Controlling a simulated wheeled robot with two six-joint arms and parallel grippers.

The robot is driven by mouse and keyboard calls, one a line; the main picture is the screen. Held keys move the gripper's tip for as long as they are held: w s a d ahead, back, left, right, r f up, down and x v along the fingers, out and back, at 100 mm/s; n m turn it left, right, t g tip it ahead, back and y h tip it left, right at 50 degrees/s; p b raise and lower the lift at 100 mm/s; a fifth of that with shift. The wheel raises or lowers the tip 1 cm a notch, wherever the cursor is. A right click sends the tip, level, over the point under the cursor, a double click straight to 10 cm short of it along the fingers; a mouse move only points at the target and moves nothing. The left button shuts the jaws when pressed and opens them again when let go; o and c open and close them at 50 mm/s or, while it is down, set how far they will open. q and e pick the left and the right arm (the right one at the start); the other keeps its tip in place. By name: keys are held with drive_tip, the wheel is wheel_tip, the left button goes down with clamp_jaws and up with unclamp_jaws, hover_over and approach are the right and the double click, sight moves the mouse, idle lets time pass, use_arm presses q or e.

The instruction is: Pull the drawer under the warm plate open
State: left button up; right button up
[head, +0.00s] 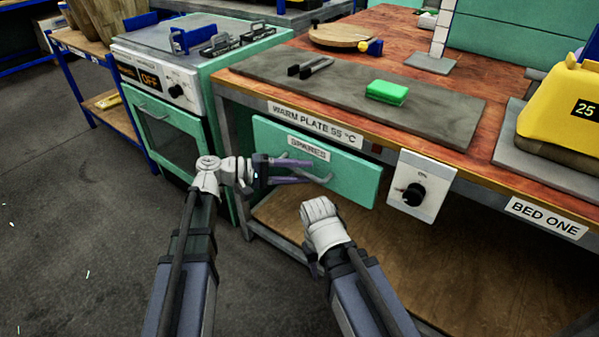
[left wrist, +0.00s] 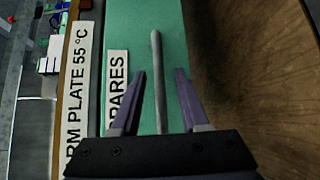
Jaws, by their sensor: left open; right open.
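The green drawer (head: 345,180) labelled SPARES sits under the warm plate (head: 420,108), below the "WARM PLATE 55 °C" label. It looks shut or nearly flush with the bench. Its grey bar handle (head: 318,178) is partly hidden by my left gripper in the head view. My left gripper (head: 312,171) is open in front of the drawer. In the left wrist view, the handle (left wrist: 159,85) stands between the two open fingers (left wrist: 160,90); I cannot tell whether they touch it. My right gripper (head: 312,268) is low in front of the bench, its fingers mostly hidden by its own wrist.
A control box with a black knob (head: 413,194) hangs right of the drawer. A green oven (head: 170,130) stands to the left. The wooden shelf (head: 400,255) below looks bare.

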use_arm(q)
clamp_jaws()
idle(0.3)
idle(1.1)
